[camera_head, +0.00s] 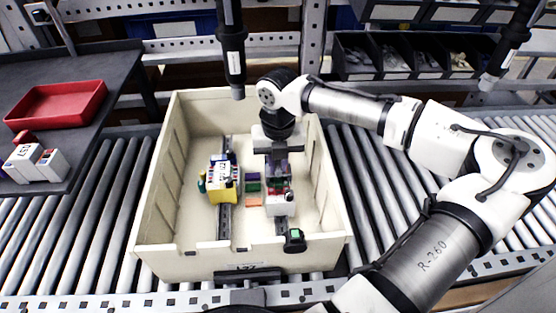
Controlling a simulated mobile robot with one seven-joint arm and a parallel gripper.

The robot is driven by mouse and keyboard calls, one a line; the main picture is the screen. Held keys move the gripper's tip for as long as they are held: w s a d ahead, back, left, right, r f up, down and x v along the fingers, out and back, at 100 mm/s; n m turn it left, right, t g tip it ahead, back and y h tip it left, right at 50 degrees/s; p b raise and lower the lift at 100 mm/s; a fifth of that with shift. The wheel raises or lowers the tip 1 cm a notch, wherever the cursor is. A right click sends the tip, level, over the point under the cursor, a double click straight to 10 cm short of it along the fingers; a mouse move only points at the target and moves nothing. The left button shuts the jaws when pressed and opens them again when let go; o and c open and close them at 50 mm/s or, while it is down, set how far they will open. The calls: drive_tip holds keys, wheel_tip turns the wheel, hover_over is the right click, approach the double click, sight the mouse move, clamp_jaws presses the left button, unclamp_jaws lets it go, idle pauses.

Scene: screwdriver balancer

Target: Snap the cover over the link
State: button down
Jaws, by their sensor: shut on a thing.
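My gripper (277,158) points down into the cream bin, over the modules on the right rail. It is shut on a small piece that looks dark and purplish, mostly hidden by the gripper; I cannot tell for certain that it is the cover. Directly below and in front of it, a red and white module (280,203) sits on the right rail (281,224). I cannot make out the link, nor whether the held piece touches the module. A yellow and white module (224,184) sits on the left rail (224,222).
Small purple, green and orange blocks (253,202) lie between the rails. The bin (200,258) has raised walls, with a black device with a green top (295,239) at its front wall. A dark tool (232,55) hangs above. A red tray (57,105) stands left.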

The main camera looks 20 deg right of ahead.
drive_tip(key=shift+f, duration=0.55)
idle(0.8)
drive_tip(key=shift+p, duration=0.3)
idle(0.6)
drive_tip(key=c, duration=1.3)
unclamp_jaws()
drive_tip(key=shift+f, duration=0.1)
wheel_tip(320, 180, up, 14)
drive_tip(key=b, duration=0.1)
drive_tip(key=shift+b, duration=0.35)
drive_tip(key=shift+s+f, duration=0.15)
drive_tip(key=shift+s, duration=0.05)
